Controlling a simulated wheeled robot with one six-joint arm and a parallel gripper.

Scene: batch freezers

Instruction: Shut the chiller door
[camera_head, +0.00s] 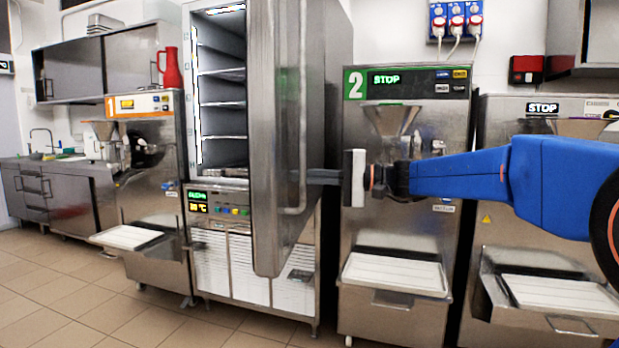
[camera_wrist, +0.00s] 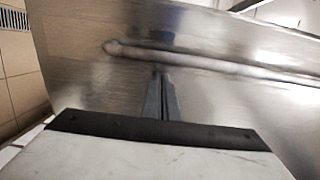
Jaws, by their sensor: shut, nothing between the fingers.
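The chiller (camera_head: 222,240) is a tall steel cabinet with lit, empty-looking shelves inside. Its steel door (camera_head: 272,130) stands open, swung out toward me, and a long vertical bar handle (camera_head: 302,110) runs down it. My gripper (camera_head: 312,177) reaches in from the right, its fingers shut and pointing left at the door near the handle. In the wrist view the closed fingertips (camera_wrist: 160,80) lie just beside the handle bar (camera_wrist: 200,60), against or very close to the door face (camera_wrist: 90,85); I cannot tell whether they touch it.
Machine 1 (camera_head: 150,190) stands left of the chiller, with a white tray in front. Machine 2 (camera_head: 400,230) stands behind my gripper, its white tray (camera_head: 395,273) sticking out below. Another machine (camera_head: 545,220) is at the right. Tiled floor (camera_head: 60,290) is clear at the front left.

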